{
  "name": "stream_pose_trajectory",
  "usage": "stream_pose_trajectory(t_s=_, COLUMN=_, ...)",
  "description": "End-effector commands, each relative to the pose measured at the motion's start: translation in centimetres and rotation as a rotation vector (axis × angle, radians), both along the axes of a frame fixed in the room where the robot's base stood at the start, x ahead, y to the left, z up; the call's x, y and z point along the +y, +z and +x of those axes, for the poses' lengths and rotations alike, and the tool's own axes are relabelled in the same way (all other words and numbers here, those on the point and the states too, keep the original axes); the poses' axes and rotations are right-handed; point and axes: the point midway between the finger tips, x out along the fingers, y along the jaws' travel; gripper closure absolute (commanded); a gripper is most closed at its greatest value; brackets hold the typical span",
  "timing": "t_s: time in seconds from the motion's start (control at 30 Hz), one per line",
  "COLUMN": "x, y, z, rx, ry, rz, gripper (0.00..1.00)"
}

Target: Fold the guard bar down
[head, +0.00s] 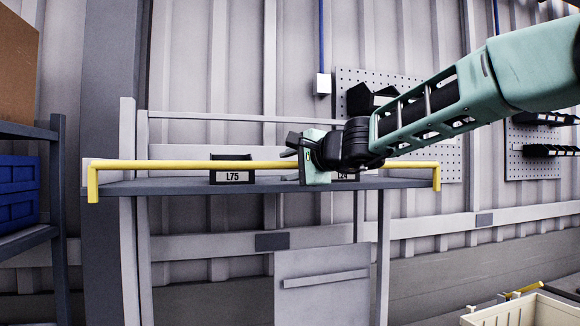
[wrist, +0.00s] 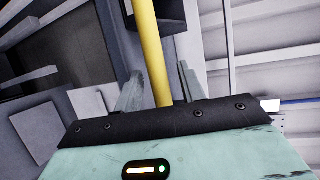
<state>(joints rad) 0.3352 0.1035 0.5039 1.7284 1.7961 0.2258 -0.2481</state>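The yellow guard bar (head: 150,165) runs horizontally along the front of a grey shelf, with short bent ends pointing down at left and right. My gripper (head: 289,146) is at the bar's middle, reaching in from the right, its fingers pointing left. In the wrist view the bar (wrist: 152,50) runs between the two grey fingers of my gripper (wrist: 160,88), with a narrow gap on each side. The fingers look open. Whether they reach around the bar or stay just in front of it is unclear. My gripper hides part of the bar.
Black bins labelled L75 (head: 232,176) and L24 (head: 345,175) sit on the shelf (head: 395,183) behind the bar; my gripper partly covers L24. A blue-crate rack (head: 18,190) stands at left. A cream crate (head: 530,312) is at lower right. The space before the shelf looks clear.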

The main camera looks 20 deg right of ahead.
Motion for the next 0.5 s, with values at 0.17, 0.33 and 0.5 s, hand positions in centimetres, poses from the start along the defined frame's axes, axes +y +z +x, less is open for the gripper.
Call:
stream_pose_trajectory(t_s=0.17, x=-0.02, y=-0.01, z=-0.02, rx=0.000, ry=0.000, rz=0.000, gripper=0.94)
stream_pose_trajectory(t_s=0.33, x=-0.03, y=-0.04, z=-0.03, rx=0.000, ry=0.000, rz=0.000, gripper=1.00)
stream_pose_trajectory(t_s=0.5, x=-0.02, y=-0.29, z=-0.09, rx=-0.009, ry=0.000, rz=-0.001, gripper=1.00)
